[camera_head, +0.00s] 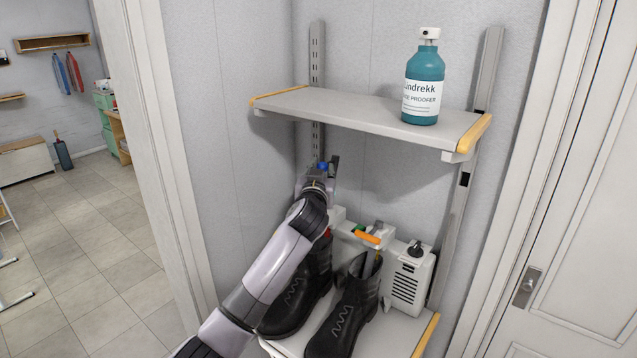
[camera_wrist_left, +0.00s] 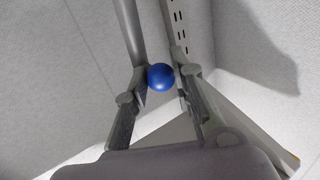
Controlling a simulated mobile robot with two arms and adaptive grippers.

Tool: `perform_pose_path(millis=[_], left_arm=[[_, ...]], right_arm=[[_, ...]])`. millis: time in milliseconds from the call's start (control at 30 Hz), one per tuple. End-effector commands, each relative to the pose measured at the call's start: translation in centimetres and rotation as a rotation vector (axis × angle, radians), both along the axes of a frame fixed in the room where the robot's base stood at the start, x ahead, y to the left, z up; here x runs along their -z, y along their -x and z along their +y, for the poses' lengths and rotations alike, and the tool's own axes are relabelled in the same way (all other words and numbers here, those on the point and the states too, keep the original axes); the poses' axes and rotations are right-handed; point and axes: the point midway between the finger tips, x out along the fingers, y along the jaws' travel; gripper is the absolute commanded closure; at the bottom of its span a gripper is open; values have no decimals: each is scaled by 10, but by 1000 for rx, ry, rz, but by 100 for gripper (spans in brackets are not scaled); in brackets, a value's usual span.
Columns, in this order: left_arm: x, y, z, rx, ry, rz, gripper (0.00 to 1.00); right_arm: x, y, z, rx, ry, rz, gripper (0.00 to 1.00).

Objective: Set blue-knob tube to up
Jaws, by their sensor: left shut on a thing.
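The blue knob (camera_head: 322,166) shows at the tip of my left arm, near the wall rail and below the upper shelf. My left gripper (camera_head: 324,170) is shut on it. In the left wrist view the round blue knob (camera_wrist_left: 160,77) sits between the two fingertips (camera_wrist_left: 162,84). The tube below the knob is hidden by the gripper and arm. The white boot dryer (camera_head: 410,275) stands on the lower shelf behind two black boots. An orange handle (camera_head: 367,237) sits lower, above the right boot. My right gripper is not in view.
The left boot (camera_head: 296,300) is partly covered by my arm, and the right boot (camera_head: 345,312) stands beside it. A teal bottle (camera_head: 425,75) stands on the upper shelf (camera_head: 345,108). A black dial (camera_head: 415,249) tops the dryer's right side. A door stands at right.

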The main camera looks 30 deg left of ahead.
Motion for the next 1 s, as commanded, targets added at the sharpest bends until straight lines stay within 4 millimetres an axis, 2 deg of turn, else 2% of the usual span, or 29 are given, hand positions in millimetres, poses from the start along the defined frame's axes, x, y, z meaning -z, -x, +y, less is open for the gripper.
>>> perform_pose_path(millis=[300,333,433,767,867,1000], left_arm=[[-3,0,0,0,-3,-3,100],[-2,0,0,0,-3,-3,75],[-2,0,0,0,-3,-2,68],[-1,1,-1,1,-2,-1,68],[-2,6,-4,2,-2,-2,68],[-1,23,-11,2,-1,-2,68]], right_arm=[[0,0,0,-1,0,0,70],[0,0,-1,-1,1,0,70],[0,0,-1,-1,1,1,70],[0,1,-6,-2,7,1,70],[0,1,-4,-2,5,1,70],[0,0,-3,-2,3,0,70]])
